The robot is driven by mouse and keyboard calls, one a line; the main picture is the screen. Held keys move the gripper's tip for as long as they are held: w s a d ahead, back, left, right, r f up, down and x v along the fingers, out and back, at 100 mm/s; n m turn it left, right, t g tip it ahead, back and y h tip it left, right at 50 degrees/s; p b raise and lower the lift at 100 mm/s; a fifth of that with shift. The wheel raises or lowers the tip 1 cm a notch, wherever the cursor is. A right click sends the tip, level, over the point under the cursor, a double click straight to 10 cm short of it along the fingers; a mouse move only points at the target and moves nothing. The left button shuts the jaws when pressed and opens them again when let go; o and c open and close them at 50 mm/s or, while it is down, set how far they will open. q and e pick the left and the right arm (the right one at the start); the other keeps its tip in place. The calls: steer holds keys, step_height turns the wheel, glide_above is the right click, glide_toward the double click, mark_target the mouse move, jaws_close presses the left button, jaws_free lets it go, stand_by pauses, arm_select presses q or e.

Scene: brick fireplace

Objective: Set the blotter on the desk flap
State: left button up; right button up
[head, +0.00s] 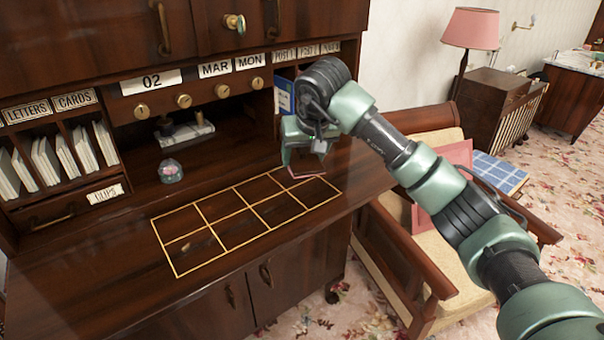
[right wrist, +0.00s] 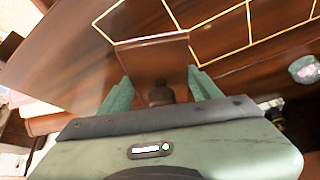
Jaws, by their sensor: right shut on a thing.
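The blotter (right wrist: 155,58) is a brown piece with a dark knob, seen between my fingers in the right wrist view. My right gripper (right wrist: 161,84) is shut on it at the knob. In the head view my right gripper (head: 303,163) is over the right end of the desk flap (head: 110,255). There the blotter is mostly hidden, with only a thin pinkish edge showing below the fingers. The flap is dark, glossy wood with a yellow grid of several squares. I cannot tell whether the blotter touches the flap. My left gripper is not in view.
A glass paperweight (head: 171,171) stands on the desk behind the grid. Letter slots (head: 62,158) and small drawers line the back. A blue-and-white box (head: 284,97) is close behind my right gripper. A wooden armchair (head: 405,255) stands right of the desk.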

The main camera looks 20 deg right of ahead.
mark_target(304, 189)
steer(key=shift+f, duration=0.9)
step_height(304, 189, down, 3)
steer(key=shift+f+p, duration=0.1)
steer(key=shift+p, duration=0.25)
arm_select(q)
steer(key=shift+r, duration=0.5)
arm_select(e)
steer(key=shift+f, duration=0.35)
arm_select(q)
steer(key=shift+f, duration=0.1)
arm_select(e)
steer(key=shift+f, duration=0.1)
steer(key=o, duration=1.5)
steer(key=shift+s+r, duration=0.1)
steer(key=shift+r, duration=0.35)
arm_select(q)
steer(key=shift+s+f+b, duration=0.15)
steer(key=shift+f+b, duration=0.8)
steer(key=shift+b, duration=0.05)
arm_select(e)
steer(key=v, duration=1.1)
steer(key=shift+s+r, duration=0.1)
